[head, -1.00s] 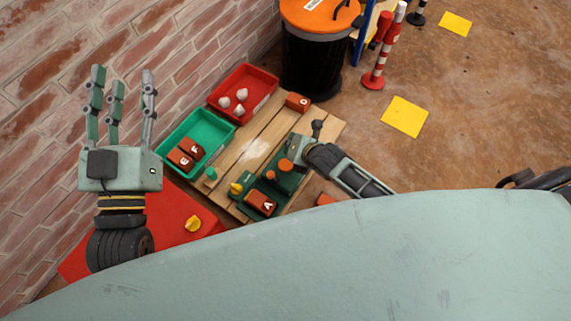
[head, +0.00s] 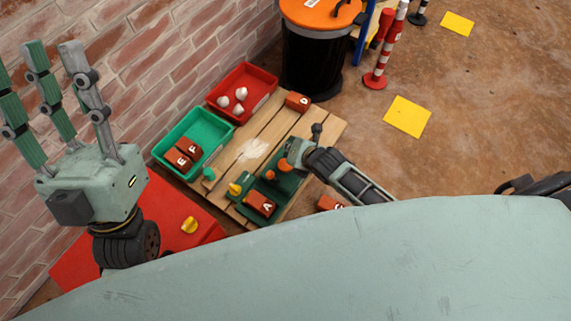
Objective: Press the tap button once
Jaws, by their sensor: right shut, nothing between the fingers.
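A dark green board (head: 290,183) lies on the wooden pallet. It carries small orange round parts (head: 270,175), a yellow part (head: 235,189) and a red-brown block marked A (head: 261,203). I cannot tell which part is the tap button. My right gripper (head: 292,155) is over the far right side of the board, shut and empty, close to an orange part. Its fingertips are small and partly hidden, so contact cannot be told. My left gripper (head: 42,55) is raised at the left by the brick wall, fingers spread apart and empty.
Green tray (head: 215,124) holds blocks E and F; red tray (head: 262,78) holds pale lumps. Block D (head: 298,101) lies on the wooden pallet (head: 235,163). An orange-lidded bin (head: 312,65) stands behind.

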